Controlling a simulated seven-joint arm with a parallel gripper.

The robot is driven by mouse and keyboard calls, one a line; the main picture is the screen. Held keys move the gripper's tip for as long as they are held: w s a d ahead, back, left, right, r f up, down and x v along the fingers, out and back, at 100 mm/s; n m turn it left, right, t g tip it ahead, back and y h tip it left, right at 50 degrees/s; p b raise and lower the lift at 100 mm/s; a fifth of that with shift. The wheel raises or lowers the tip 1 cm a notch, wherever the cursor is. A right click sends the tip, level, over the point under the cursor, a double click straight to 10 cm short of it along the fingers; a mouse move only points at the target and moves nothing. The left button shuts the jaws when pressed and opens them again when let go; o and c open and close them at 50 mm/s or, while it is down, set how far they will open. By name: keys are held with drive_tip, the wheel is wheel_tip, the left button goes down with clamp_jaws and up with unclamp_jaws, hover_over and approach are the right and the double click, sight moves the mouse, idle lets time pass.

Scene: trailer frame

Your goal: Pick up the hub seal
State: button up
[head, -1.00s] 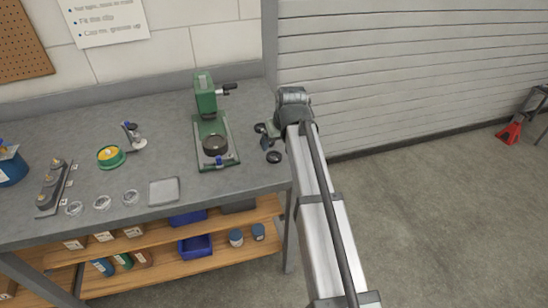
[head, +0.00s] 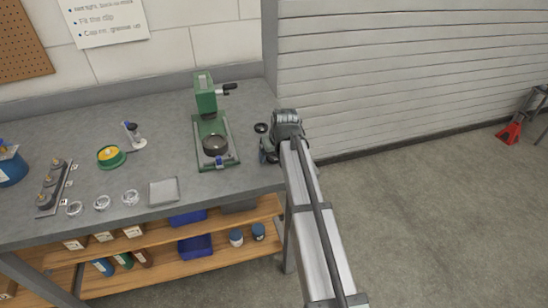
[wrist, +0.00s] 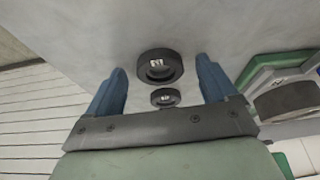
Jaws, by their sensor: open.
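Two dark round ring-like parts with small pale labels lie on the grey bench, and I cannot tell from the labels which is the hub seal. In the wrist view the larger ring (wrist: 160,64) lies between and just beyond my blue fingertips. The smaller ring (wrist: 165,98) shows below it, nearer the gripper body. One dark disc (head: 261,128) also shows in the head view near the bench's right end; the other is hidden behind my arm's end. My gripper (wrist: 161,78) is open and empty above the bench; it also shows in the head view (head: 268,154).
A green press (head: 206,100) with a dark round part on its base stands just left of my gripper. A grey square tray (head: 164,192) and several clear rings lie along the bench front. The slatted wall (head: 400,70) is at the right.

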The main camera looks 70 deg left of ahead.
drive_tip(key=c, duration=1.1)
drive_tip(key=shift+r, duration=0.15)
drive_tip(key=shift+c, duration=0.2)
wheel_tip(320, 180, up, 12)
idle(0.6)
drive_tip(key=s+a, duration=0.1)
drive_tip(key=s, duration=0.5)
drive_tip(key=s+a+n, duration=0.1)
drive_tip(key=s+a, duration=0.1)
drive_tip(key=s, duration=0.4)
drive_tip(key=s+a+n, duration=0.1)
drive_tip(key=s, duration=0.5)
drive_tip(key=shift+s+a+g, duration=0.15)
drive_tip(key=shift+a+g, duration=0.05)
drive_tip(key=shift+g, duration=0.1)
drive_tip(key=shift+s+a, duration=0.3)
drive_tip(key=shift+a, duration=0.25)
drive_tip(key=shift+s+a, duration=0.25)
drive_tip(key=shift+a, duration=0.3)
drive_tip(key=shift+w+a+r+m, duration=0.1)
drive_tip(key=shift+w+a+m, duration=0.2)
drive_tip(key=shift+m, duration=0.2)
drive_tip(key=shift+w+a+m+t, duration=0.15)
drive_tip(key=shift+m+t, duration=0.25)
drive_tip(key=shift+m, duration=0.3)
